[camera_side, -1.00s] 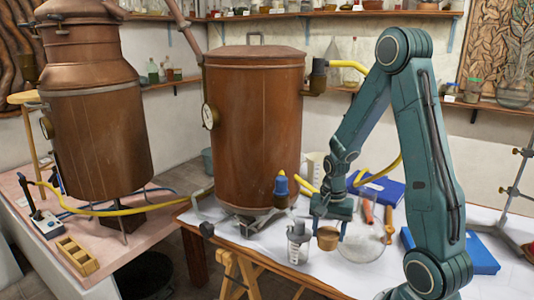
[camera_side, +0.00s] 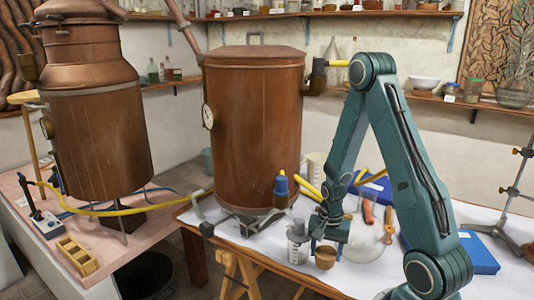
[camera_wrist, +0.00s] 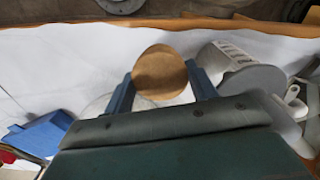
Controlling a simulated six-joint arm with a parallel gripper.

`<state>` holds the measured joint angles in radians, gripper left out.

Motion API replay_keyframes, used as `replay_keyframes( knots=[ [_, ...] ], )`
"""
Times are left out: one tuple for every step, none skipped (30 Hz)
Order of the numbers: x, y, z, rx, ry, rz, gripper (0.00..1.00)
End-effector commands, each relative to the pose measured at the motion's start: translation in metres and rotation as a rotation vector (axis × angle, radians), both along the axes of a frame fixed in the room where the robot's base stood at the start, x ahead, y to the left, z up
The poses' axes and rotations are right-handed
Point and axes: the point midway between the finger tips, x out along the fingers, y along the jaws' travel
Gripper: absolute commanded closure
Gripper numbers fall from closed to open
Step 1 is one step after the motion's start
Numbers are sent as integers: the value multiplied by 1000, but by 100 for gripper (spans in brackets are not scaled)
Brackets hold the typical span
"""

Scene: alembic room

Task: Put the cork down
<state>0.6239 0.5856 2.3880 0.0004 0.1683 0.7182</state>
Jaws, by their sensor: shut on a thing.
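The cork (camera_side: 326,259) is a short, wide brown stopper. In the side view it sits low at the table's front edge, just right of a graduated bottle (camera_side: 298,248). My gripper (camera_side: 328,244) points down with its blue fingers on either side of the cork. In the wrist view the cork (camera_wrist: 160,72) shows its round face between the two fingertips, and the gripper (camera_wrist: 161,80) is shut on it. I cannot tell whether the cork's underside touches the white table top (camera_side: 270,240).
A round clear glass flask (camera_side: 364,246) stands close on the right. A large copper vessel (camera_side: 253,130) stands behind on the left. The graduated bottle is very near my gripper.

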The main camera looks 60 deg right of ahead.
Motion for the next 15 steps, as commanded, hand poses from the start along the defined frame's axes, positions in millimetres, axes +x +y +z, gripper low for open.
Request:
replay_keyframes(
  knots=[
    [-1,0,-5,2,3,0,71],
    [0,0,-8,1,2,0,71],
    [0,0,-11,2,3,0,71],
    [-1,0,-14,2,4,0,71],
    [0,0,-17,2,3,0,71],
    [0,0,-20,1,2,0,71],
    [0,0,-22,2,3,0,71],
    [0,0,-24,2,3,0,71],
    [0,0,-26,1,1,0,71],
    [0,0,-27,1,1,0,71],
    [0,0,-28,0,0,0,71],
    [0,0,-28,0,0,0,71],
    [0,0,-29,0,0,0,71],
    [0,0,-29,0,0,0,71],
    [0,0,-28,0,0,0,71]
  ],
)
